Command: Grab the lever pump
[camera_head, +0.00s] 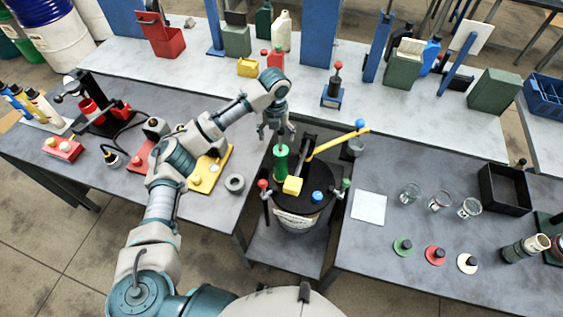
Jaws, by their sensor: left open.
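A dark round drum (318,198) stands in the gap between the two grey tables. On its lid are a green cylinder (280,168), a yellow block (292,186) and a dark upright part with a long yellow lever (338,142) ending in a blue knob (360,124); this looks like the lever pump. My left gripper (277,137) points down, open and seemingly empty, just above the green cylinder and left of the yellow lever. I cannot tell whether it touches the cylinder's thin top. My right gripper is not in view.
The right table holds a white square (369,208), several glass beakers (440,201), a black tray (504,190) and coloured discs. A yellow tray (212,167) and a grey ring (235,183) lie on the left table beside my arm. A back table holds canisters and blue posts.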

